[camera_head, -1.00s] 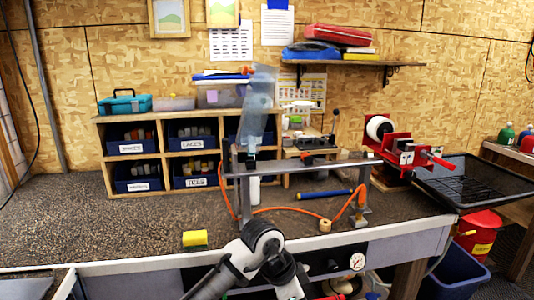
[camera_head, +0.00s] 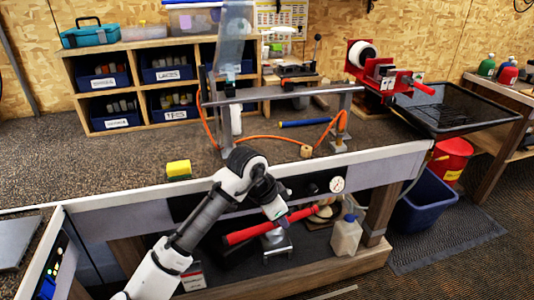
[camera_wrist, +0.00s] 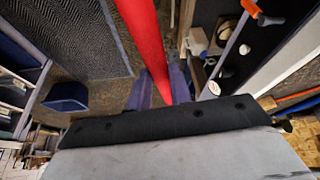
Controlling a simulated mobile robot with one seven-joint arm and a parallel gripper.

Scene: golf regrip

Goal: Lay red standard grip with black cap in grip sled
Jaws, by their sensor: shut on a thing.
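My gripper (camera_wrist: 166,88) is shut on a long red grip (camera_wrist: 145,35), which passes between its two purple fingers in the wrist view. In the head view my gripper (camera_head: 277,221) hangs in front of the bench's front edge, and the red grip (camera_head: 246,234) lies nearly level, its right end slightly higher. I cannot make out the black cap. A small metal stand (camera_head: 278,256) shows below the grip in the head view. I cannot tell whether it is the grip sled, and no other sled is clearly seen.
A red machine (camera_head: 383,75) and black tray (camera_head: 455,100) are at right. A white jug (camera_head: 345,236) stands on the lower shelf.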

